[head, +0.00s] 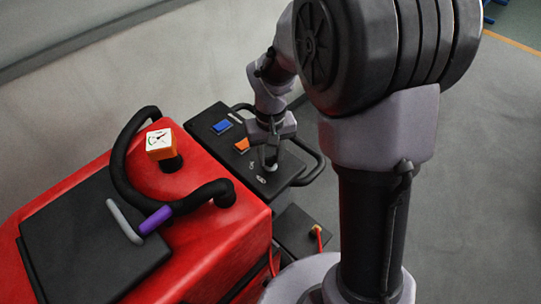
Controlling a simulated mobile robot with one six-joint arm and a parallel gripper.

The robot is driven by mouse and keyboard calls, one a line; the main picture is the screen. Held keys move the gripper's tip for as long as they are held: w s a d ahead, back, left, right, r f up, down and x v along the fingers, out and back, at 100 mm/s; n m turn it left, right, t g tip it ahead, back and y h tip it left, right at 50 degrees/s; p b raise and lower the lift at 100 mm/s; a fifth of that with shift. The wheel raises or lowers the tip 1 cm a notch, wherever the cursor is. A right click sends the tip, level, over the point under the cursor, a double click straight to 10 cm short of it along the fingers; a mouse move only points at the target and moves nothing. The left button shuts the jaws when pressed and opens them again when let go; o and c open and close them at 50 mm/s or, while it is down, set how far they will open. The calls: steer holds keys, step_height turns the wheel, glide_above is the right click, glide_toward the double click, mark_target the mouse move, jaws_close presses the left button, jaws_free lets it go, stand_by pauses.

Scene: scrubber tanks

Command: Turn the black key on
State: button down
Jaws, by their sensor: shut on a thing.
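The black control panel (215,126) is at the rear of a red scrubber machine (215,235), in the middle of the head view. My gripper (269,161) reaches down to the panel's lower right part, beside an orange switch. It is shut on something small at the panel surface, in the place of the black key. The key itself is hidden by the fingers and too small to make out, so its turn angle cannot be told.
A blue switch (222,127) and the orange switch (242,145) sit close by on the panel. A black handle bar (318,165) curves around its right side.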

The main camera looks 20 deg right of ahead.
mark_target(270, 157)
steer(key=m+b, duration=0.1)
steer(key=m, duration=0.4)
steer(key=shift+m+b, duration=0.35)
steer(key=shift+m, duration=0.35)
steer(key=c, duration=1)
jaws_free()
steer(key=shift+r, duration=0.15)
step_height(270, 157, up, 17)
steer(key=p, duration=0.5)
steer(key=shift+r, duration=0.1)
